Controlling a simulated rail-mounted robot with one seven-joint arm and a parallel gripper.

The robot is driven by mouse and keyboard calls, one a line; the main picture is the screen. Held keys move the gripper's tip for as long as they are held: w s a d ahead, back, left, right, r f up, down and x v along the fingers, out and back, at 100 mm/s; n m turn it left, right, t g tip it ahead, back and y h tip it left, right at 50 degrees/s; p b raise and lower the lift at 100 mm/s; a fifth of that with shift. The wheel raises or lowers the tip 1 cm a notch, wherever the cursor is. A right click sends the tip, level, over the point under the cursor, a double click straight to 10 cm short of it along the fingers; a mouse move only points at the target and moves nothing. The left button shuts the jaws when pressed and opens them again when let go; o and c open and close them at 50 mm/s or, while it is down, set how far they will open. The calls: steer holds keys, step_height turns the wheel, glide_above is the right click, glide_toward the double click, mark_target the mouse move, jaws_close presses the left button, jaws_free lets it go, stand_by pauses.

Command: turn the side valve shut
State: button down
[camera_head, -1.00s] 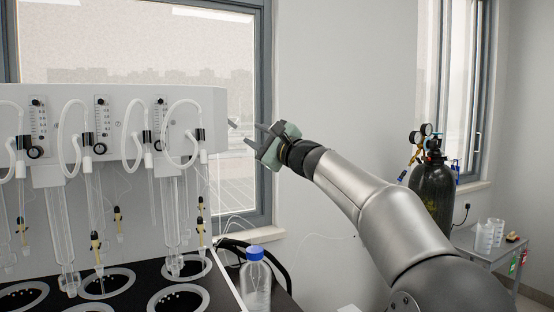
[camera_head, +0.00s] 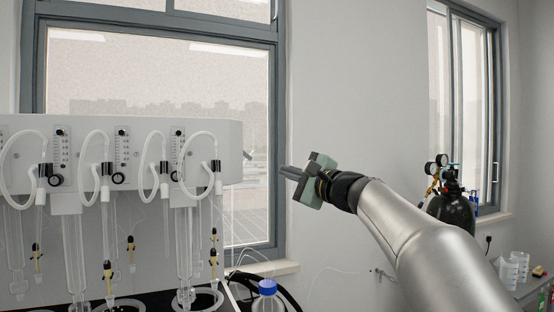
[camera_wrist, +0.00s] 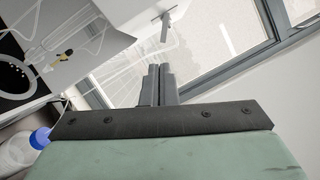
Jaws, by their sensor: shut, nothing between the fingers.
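The side valve (camera_head: 247,155) is a small grey handle sticking out from the right end of the white distiller (camera_head: 120,135). In the wrist view the valve (camera_wrist: 165,27) shows as a short stem with a thin crossbar on the white end wall, straight beyond my fingers. My gripper (camera_head: 283,171) is to the right of the valve and slightly lower in the head view, apart from it. In the wrist view my gripper (camera_wrist: 159,70) has its two fingers together with nothing between them.
A blue-capped bottle (camera_head: 268,296) stands below my gripper, right of the distiller's glassware. The window (camera_head: 160,75) and its frame are behind. A dark gas cylinder (camera_head: 452,208) stands far right. The space between gripper and valve looks clear.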

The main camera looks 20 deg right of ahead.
steer(key=w+r+n+g+h+p, duration=0.2)
steer(key=w+r+n+h+p, duration=0.25)
steer(key=r+n+p, duration=0.75)
steer(key=w+a+f+n+p, duration=0.1)
steer(key=w+a+f+p, duration=0.2)
steer(key=w, duration=0.6)
step_height(320, 180, down, 4)
steer(key=shift+a+r, duration=0.2)
steer(key=shift+a, duration=1.05)
steer(key=shift+d+f, duration=0.1)
